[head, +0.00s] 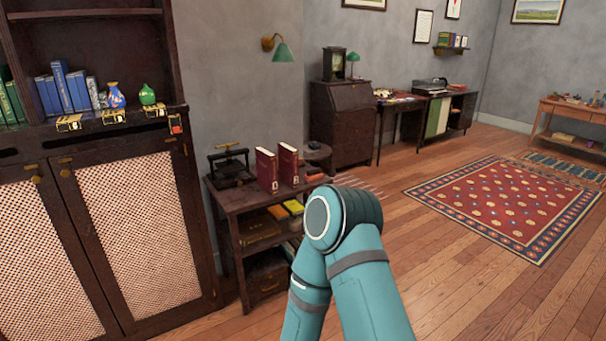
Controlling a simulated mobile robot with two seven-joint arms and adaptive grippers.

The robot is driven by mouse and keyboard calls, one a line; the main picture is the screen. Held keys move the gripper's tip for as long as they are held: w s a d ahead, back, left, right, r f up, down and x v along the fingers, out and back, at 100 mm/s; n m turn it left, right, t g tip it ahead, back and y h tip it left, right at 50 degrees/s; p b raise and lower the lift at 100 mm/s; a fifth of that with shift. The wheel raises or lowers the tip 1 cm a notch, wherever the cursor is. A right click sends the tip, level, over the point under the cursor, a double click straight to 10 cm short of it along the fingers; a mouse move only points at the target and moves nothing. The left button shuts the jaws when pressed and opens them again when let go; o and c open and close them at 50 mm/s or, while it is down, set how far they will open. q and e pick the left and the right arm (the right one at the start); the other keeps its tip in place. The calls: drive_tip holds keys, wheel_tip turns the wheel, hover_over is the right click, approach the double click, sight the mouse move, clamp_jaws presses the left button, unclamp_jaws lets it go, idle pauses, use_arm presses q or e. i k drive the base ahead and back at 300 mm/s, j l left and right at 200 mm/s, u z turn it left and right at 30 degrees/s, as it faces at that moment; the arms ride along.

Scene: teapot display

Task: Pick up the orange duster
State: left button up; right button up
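A small flat orange item (278,212) lies on the middle shelf of the dark wooden side table (232,200). It looks like folded cloth and may be the orange duster, but it is too small to be sure. A flat yellow item (293,207) lies beside it on the right. One of my teal arms stands bent in front, to the right of the table, and hides part of its right side. Neither of my grippers shows.
Two red books (277,168) and a black press (230,165) stand on the side table. A tall dark cabinet (140,230) with lattice doors stands at left. Wooden floor and a red rug (500,200) lie open at right.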

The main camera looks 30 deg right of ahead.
sight(316, 173)
drive_tip(key=i+l, duration=0.35)
drive_tip(key=i+l+u, duration=0.1)
drive_tip(key=i+l, duration=0.2)
drive_tip(key=l, duration=0.2)
drive_tip(key=i+l, duration=0.3)
drive_tip(key=l, duration=0.15)
drive_tip(key=i+l+u, duration=0.1)
drive_tip(key=i+l, duration=0.35)
drive_tip(key=l, duration=0.25)
drive_tip(key=i+l+u, duration=0.1)
drive_tip(key=l, duration=0.25)
drive_tip(key=i+l, duration=0.15)
drive_tip(key=l, duration=0.2)
drive_tip(key=i+l, duration=0.1)
drive_tip(key=l, duration=0.55)
drive_tip(key=i+l+u, duration=0.15)
drive_tip(key=l, duration=1.2)
drive_tip(key=i+l+u, duration=0.1)
drive_tip(key=i+j, duration=0.15)
drive_tip(key=i, duration=0.05)
